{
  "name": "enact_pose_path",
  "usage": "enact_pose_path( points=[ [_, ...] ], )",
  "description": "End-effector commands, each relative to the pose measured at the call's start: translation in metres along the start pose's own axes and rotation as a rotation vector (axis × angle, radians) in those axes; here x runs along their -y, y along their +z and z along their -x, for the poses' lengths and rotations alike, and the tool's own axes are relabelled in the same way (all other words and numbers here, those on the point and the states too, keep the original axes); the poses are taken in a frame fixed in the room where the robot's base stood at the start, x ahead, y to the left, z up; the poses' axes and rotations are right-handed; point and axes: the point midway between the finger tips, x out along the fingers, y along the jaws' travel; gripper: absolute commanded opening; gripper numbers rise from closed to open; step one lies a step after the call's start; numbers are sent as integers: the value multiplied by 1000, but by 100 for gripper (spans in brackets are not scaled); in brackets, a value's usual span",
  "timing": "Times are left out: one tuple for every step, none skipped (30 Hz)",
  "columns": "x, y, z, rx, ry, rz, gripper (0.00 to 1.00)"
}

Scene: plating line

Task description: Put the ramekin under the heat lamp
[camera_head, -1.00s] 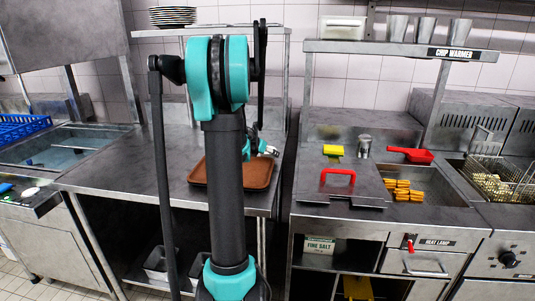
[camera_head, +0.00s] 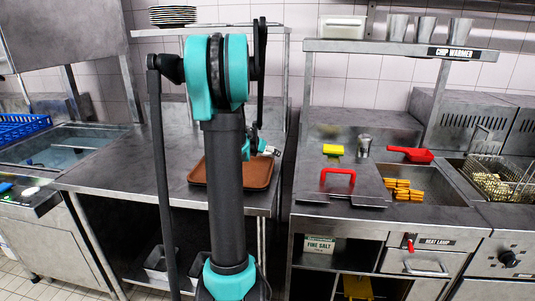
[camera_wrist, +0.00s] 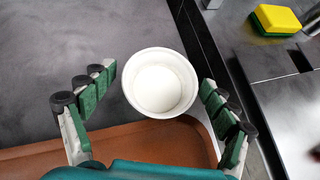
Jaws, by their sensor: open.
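A white round ramekin (camera_wrist: 160,82) appears in the wrist view with its open top toward the camera. My gripper (camera_wrist: 157,79) is open, with one finger left and one right of the ramekin and gaps on both sides. In the head view my gripper (camera_head: 262,147) is small and partly hidden behind my arm, above the steel bench near the brown tray (camera_head: 258,177). The ramekin cannot be made out there. A label reading HEAT LAMP (camera_head: 437,242) is on the front of the right-hand counter, beside a red lever (camera_head: 408,242).
A chip warmer shelf (camera_head: 390,48) with metal cups spans above the right counter. On that counter are a yellow sponge (camera_head: 333,150), a red-handled lid (camera_head: 338,188), a red scoop (camera_head: 410,154) and chips (camera_head: 403,190). A dark gap separates bench and counter.

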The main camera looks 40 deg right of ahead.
Motion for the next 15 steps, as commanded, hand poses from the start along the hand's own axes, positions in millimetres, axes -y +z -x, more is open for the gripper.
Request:
enact_pose_path(
  points=[
    [0,0,6,0,1,1,86],
    [0,0,10,0,1,0,86],
    [0,0,16,-1,1,0,86],
    [0,0,20,-1,1,0,86],
    [0,0,25,-1,1,1,86],
    [0,-1,33,0,2,2,86],
    [0,-1,38,0,2,2,86],
    [0,0,43,0,2,2,86],
    [0,0,50,0,2,1,86],
    [0,0,56,0,2,2,86],
    [0,-1,61,0,2,2,86],
    [-1,-1,68,0,2,2,86],
    [0,-1,73,-1,2,2,86],
    [0,-1,78,-1,1,1,86],
    [0,0,84,0,1,1,86]
  ],
)
